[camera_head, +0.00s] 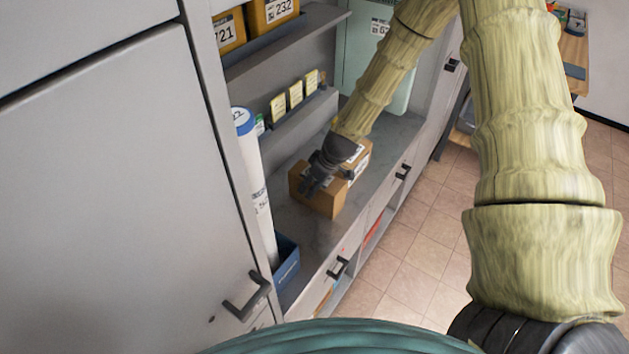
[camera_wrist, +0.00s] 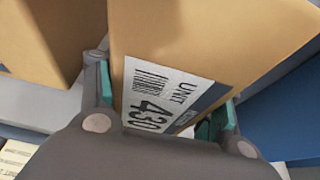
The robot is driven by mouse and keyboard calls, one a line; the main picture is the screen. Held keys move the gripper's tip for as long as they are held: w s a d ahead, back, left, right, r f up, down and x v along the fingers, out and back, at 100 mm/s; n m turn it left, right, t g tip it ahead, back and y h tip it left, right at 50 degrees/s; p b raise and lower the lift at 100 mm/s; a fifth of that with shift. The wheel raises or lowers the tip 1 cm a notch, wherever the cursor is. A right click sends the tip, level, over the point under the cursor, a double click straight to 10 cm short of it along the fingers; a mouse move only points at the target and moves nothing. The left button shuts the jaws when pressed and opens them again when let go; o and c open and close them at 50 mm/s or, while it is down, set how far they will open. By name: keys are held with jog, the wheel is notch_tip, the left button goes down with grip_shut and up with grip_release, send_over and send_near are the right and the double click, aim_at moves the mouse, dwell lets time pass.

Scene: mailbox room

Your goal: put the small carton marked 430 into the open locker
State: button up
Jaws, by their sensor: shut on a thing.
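The small carton marked 430 (camera_wrist: 200,40) fills the middle of the wrist view, its white label facing the camera. My gripper (camera_wrist: 165,115) is shut on it, with a teal-padded finger on each side. In the head view my gripper (camera_head: 318,178) is over brown cartons on the grey counter. The nearer one (camera_head: 322,205) appears to be the held carton; I cannot tell whether it touches the counter. No open locker can be made out in the head view. Large grey doors at the left look shut.
Another carton (camera_wrist: 40,35) is close on the left in the wrist view. A white tube with a blue cap (camera_head: 250,170) stands in a blue bin (camera_head: 286,262) at the counter's near end. Yellow boxes (camera_head: 268,14) sit on the shelf above. Tiled floor (camera_head: 420,240) is clear at right.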

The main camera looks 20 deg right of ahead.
jog(key=shift+f, duration=0.1)
jog(key=o, duration=1.3)
jog(key=shift+r, duration=0.2)
